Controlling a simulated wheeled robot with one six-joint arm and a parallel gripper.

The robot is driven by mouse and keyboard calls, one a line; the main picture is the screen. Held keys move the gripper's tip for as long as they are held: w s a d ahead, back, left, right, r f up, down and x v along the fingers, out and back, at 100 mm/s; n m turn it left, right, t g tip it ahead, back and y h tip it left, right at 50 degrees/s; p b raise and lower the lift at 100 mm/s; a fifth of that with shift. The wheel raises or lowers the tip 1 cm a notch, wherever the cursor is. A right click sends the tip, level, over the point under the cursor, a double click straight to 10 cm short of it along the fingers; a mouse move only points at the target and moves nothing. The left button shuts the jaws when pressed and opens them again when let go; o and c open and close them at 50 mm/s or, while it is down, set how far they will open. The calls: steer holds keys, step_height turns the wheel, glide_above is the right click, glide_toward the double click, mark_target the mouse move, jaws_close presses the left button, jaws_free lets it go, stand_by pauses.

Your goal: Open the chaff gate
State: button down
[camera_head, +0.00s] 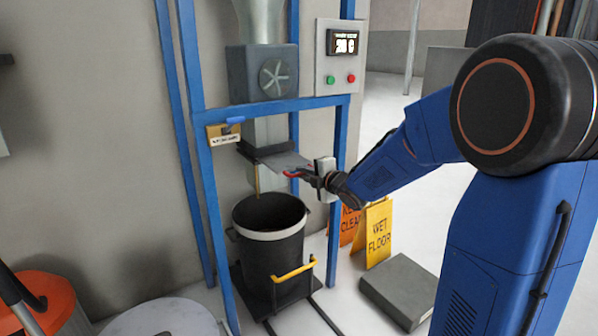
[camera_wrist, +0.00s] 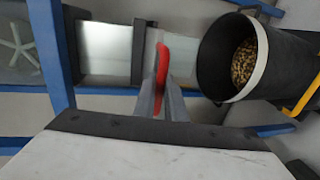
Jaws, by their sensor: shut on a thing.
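The chaff gate (camera_head: 284,160) is a flat grey metal plate at the lower end of the square chute (camera_head: 268,130). It sticks out to the right of the chute, with a red handle (camera_head: 291,174) on its outer end. My gripper (camera_head: 300,173) is shut on the red handle. In the wrist view the red handle (camera_wrist: 162,62) stands between my two grey fingers (camera_wrist: 164,92), which hide part of it. A thin tan streak (camera_head: 257,181) shows under the chute, above the black bucket (camera_head: 272,262). Tan grains (camera_wrist: 244,62) lie in the bucket.
A blue lever (camera_head: 235,120) sits on a yellow labelled plate at the frame's left post. Blue posts (camera_head: 202,175) frame the chute. A control box (camera_head: 340,60) is above.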

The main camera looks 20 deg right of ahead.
steer(key=c, duration=1.8)
jaws_free()
steer(key=v, duration=1.7)
steer(key=shift+s+d, duration=0.1)
steer(key=shift+s, duration=0.1)
